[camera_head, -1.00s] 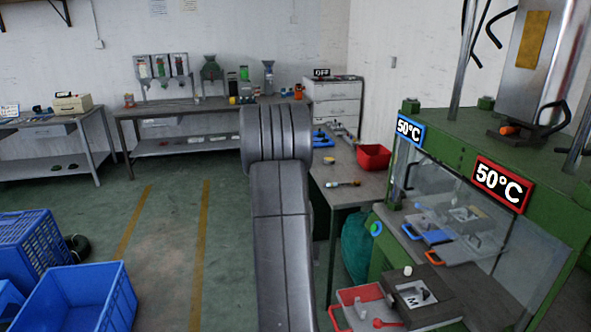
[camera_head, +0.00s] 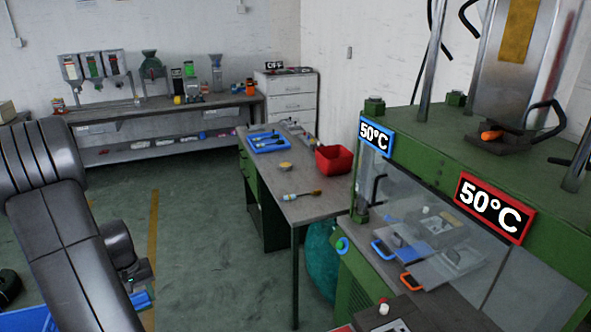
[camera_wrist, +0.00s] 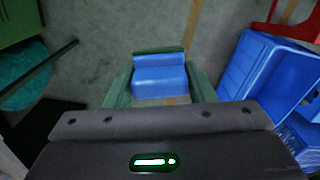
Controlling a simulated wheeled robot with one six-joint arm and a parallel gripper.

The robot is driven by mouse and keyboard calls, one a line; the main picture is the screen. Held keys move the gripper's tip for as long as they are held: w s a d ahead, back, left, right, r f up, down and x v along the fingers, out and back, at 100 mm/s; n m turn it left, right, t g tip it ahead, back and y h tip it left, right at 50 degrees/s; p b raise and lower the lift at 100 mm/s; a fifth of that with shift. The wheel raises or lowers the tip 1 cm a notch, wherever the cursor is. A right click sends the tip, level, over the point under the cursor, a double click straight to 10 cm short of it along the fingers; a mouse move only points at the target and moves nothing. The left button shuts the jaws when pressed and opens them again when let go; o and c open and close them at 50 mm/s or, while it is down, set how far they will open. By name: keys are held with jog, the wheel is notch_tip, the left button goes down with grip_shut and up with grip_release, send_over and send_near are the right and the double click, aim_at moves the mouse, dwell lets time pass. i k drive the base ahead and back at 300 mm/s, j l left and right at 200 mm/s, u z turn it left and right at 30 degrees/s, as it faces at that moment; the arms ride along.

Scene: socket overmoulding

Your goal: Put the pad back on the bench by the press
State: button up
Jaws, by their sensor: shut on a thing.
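My gripper (camera_wrist: 160,82) is shut on a blue block-like pad (camera_wrist: 160,80), held between its two green fingers in the wrist view. In the head view my arm hangs at the left, and a bit of blue (camera_head: 142,299) shows by its wrist, over the floor. The grey-topped bench (camera_head: 328,206) stands in the middle, beside the green press (camera_head: 440,150) on the right. The gripper is left of the bench and apart from it.
On the bench are a blue tray (camera_head: 268,146), a red bin (camera_head: 334,159), a round tan item (camera_head: 285,166) and a brush (camera_head: 303,194). Its front part has free room. A teal bag (camera_head: 323,258) stands below. Blue crates (camera_wrist: 245,75) stand on the floor, right in the wrist view.

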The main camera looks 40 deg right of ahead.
aim_at(305, 179)
jog(key=i+l, duration=0.15)
jog(key=i, duration=0.3)
jog(key=i+l, duration=0.2)
jog(key=i, duration=0.25)
jog(key=i+l, duration=0.15)
jog(key=i, duration=0.35)
jog(key=i+z, duration=0.15)
jog(key=i, duration=0.5)
jog(key=i+j+z, duration=0.15)
jog(key=i, duration=0.45)
jog(key=z, duration=1.5)
jog(key=i+l+z, duration=0.1)
jog(key=i+z, duration=0.2)
jog(key=i, duration=0.2)
jog(key=i+z, duration=0.25)
jog(key=i, duration=0.25)
